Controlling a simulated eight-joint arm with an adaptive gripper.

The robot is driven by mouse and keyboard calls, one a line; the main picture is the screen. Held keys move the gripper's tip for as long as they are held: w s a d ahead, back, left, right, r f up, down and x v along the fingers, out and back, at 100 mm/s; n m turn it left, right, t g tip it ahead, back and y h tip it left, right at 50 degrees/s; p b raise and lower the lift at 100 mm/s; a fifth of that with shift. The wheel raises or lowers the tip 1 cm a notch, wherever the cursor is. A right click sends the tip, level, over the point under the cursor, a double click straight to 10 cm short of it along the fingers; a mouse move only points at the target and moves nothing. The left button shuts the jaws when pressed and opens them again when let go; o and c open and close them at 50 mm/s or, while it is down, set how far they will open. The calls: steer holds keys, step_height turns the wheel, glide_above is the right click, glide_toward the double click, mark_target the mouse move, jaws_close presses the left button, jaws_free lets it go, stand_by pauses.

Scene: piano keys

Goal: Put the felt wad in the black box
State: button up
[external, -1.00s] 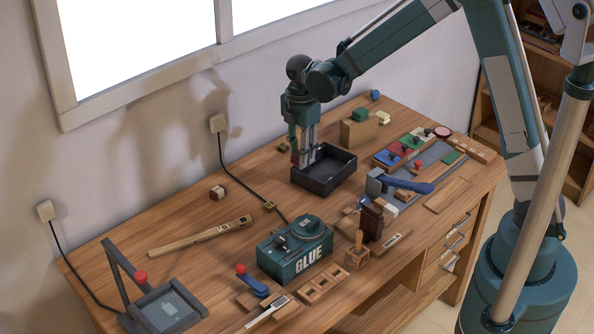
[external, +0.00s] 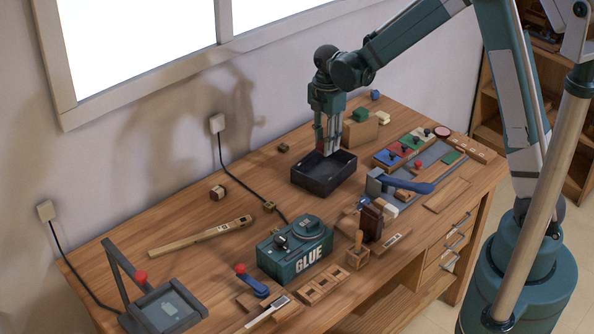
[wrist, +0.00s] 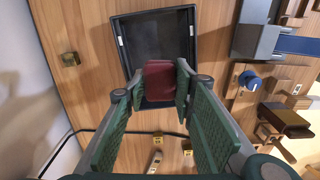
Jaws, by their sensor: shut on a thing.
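The felt wad (wrist: 160,80) is a dark red piece between my fingertips in the wrist view. My gripper (external: 328,150), also in the wrist view (wrist: 160,82), is shut on the wad and points down over the far part of the black box. The black box (external: 322,189) is an open, shallow tray on the bench; in the wrist view (wrist: 121,50) its visible floor is empty. The fingertips and wad overlap the box's near part there; their exact height above the floor I cannot tell.
A cable (external: 235,175) runs left of the box. Bench left of it is mostly clear.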

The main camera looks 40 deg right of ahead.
glide_above(324, 175)
steer(key=shift+f+b, duration=0.35)
steer(key=shift+f, duration=2.8)
steer(key=shift+f, duration=1.9)
steer(key=shift+f+b, duration=0.1)
steer(key=shift+b, duration=0.2)
steer(key=shift+o, duration=1.8)
